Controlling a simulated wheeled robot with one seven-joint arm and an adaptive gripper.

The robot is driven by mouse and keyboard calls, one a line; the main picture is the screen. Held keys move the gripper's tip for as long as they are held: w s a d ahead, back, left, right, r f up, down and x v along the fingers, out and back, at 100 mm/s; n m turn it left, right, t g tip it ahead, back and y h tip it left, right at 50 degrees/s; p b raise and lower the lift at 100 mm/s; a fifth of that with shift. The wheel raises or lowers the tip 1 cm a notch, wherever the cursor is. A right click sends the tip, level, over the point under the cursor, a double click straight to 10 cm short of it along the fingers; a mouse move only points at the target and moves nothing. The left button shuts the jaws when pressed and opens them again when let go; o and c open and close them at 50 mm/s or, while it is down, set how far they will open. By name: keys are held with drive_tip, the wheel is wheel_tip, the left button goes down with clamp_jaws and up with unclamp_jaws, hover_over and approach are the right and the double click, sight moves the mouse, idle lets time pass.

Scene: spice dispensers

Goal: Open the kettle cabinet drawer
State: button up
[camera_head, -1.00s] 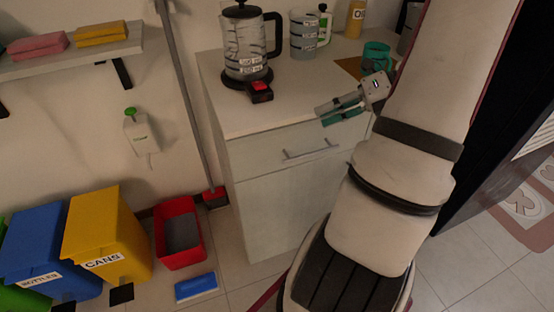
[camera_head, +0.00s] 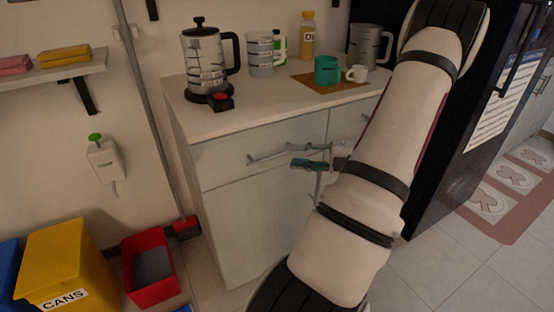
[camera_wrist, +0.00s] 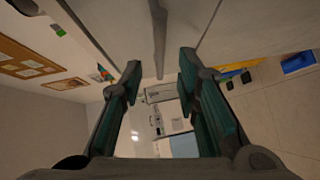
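The kettle (camera_head: 207,70), clear with a black lid and handle, stands on the white cabinet (camera_head: 245,225). The drawer front (camera_head: 222,158) below the countertop looks flush with the cabinet. Its grey bar handle (camera_head: 264,157) shows in the head view and as a grey bar (camera_wrist: 159,38) in the wrist view. My gripper (camera_head: 305,156) is at the right part of the handle. In the wrist view my gripper (camera_wrist: 160,66) is open, with the bar lying between the lines of its two teal fingers and a gap on both sides. My gripper hides the handle's right end.
A teal mug (camera_head: 327,71), white cup (camera_head: 357,74), measuring jug (camera_head: 260,54) and oil bottle (camera_head: 307,36) stand on the countertop. A dark fridge (camera_head: 470,110) is at the right. A red bin (camera_head: 150,268) stands on the floor left of the cabinet.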

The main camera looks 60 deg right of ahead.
sight(281, 155)
drive_tip(key=b+x, duration=0.1)
drive_tip(key=x, duration=0.5)
drive_tip(key=shift+w+f+b, duration=0.1)
drive_tip(key=shift+w+b, duration=0.15)
drive_tip(key=shift+b, duration=0.05)
clamp_jaws()
